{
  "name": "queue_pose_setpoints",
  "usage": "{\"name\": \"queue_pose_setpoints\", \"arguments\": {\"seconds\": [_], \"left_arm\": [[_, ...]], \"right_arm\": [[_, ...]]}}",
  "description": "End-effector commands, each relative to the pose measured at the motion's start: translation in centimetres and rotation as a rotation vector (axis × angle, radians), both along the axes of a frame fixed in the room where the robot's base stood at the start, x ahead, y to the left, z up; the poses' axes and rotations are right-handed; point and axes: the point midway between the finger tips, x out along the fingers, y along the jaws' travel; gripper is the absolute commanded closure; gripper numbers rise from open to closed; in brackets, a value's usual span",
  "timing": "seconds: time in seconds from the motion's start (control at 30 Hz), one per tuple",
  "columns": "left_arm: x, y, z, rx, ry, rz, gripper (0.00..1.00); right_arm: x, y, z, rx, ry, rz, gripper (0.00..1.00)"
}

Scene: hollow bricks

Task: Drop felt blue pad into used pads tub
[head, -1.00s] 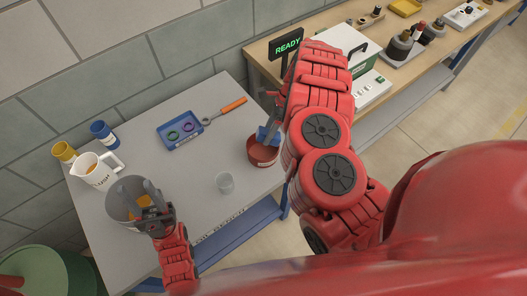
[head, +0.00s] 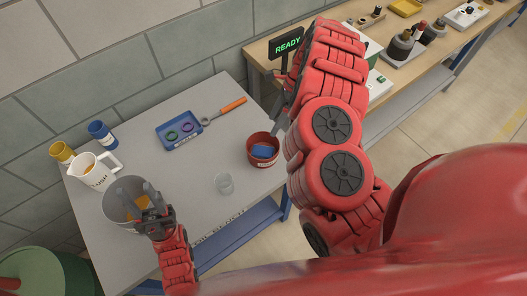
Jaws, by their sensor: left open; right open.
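The blue felt pad (head: 264,152) lies inside the red-brown tub (head: 250,160) at the right edge of the grey table. My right gripper (head: 278,122) is beside and above the tub, apart from the pad; it is open, and its arm hides part of it. My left gripper (head: 150,202) is open over the grey pot (head: 112,207) at the table's left front. Something orange (head: 143,202) shows in the pot behind its fingers.
A white jug (head: 95,172), yellow cup (head: 62,152) and blue cup (head: 102,133) stand at left. A READY display (head: 287,45) stands on the wooden bench.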

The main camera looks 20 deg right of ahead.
Motion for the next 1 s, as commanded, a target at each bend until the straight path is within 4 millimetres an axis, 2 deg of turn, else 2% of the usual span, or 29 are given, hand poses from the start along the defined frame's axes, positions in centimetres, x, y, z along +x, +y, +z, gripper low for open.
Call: {"name": "queue_pose_setpoints", "arguments": {"seconds": [0.03,0.23,0.5,0.7,1.0], "left_arm": [[0.0,0.0,-1.0,0.0,0.0,0.0,0.55],[0.0,0.0,-2.4,0.0,0.0,0.0,0.55],[0.0,0.0,-3.7,0.0,0.0,0.0,0.55],[0.0,0.0,-3.9,0.0,0.0,0.0,0.55],[0.0,0.0,-3.9,0.0,0.0,0.0,0.55]], "right_arm": [[0.6,-0.7,0.9,0.0,-0.012,-0.003,0.04],[1.4,-3.2,5.7,-0.005,-0.012,-0.003,0.04],[1.8,-5.1,9.3,-0.003,-0.003,-0.002,0.04],[1.9,-5.5,10.5,-0.001,-0.001,0.0,0.04],[1.9,-5.5,10.7,-0.001,0.0,0.001,0.04]]}}
